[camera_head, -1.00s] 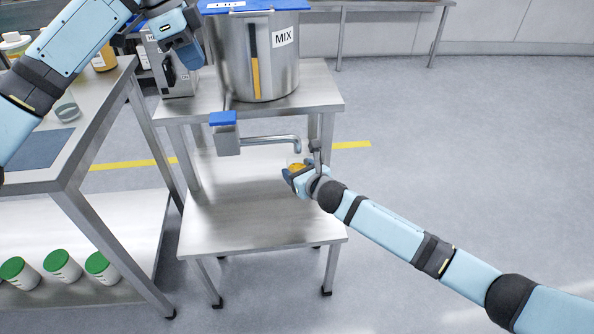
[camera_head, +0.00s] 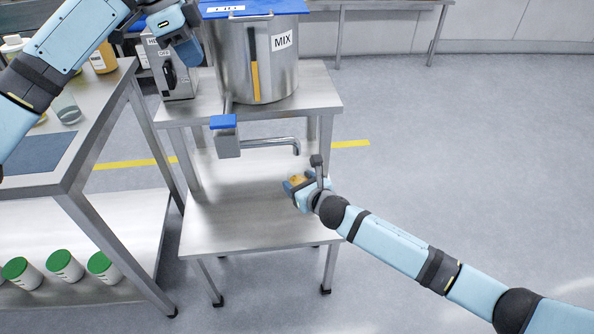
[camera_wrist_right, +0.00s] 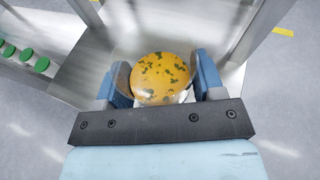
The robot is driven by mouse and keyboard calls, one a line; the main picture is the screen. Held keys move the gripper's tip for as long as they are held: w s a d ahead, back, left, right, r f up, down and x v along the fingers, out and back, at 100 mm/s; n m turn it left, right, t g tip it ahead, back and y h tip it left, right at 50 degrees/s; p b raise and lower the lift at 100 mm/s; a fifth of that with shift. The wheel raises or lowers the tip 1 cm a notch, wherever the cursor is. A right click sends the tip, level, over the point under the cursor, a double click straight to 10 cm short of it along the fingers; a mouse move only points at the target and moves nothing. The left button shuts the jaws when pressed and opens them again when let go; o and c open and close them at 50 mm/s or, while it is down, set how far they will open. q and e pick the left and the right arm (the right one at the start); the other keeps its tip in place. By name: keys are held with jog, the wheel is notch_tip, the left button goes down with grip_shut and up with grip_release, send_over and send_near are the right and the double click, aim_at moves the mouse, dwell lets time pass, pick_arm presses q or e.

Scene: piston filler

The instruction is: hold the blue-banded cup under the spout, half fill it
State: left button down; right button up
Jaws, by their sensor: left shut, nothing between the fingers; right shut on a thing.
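The cup (camera_wrist_right: 160,78) is in my right gripper (camera_wrist_right: 162,88), seen from above in the right wrist view. It holds an orange filling with dark green flecks; its fill height cannot be read, and no blue band shows. In the head view my right gripper (camera_head: 302,184) holds the cup (camera_head: 297,181) below the bent end of the spout (camera_head: 272,142), with a gap between them. No stream shows at the outlet. My left gripper (camera_head: 188,45) is shut and empty, between the switch box and the vessel in the picture.
The steel vessel marked MIX (camera_head: 270,65) stands on the two-level stand (camera_head: 315,95) beside the switch box (camera_head: 172,75). The left table (camera_head: 95,120) carries a clear cup (camera_head: 67,108) and an orange jar (camera_head: 103,58). Several green-lidded jars (camera_head: 65,265) stand on its shelf.

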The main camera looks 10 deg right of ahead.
jog(key=s+p, duration=0.3)
jog(key=s, duration=0.6)
jog(key=shift+f, duration=0.3)
dwell(0.3)
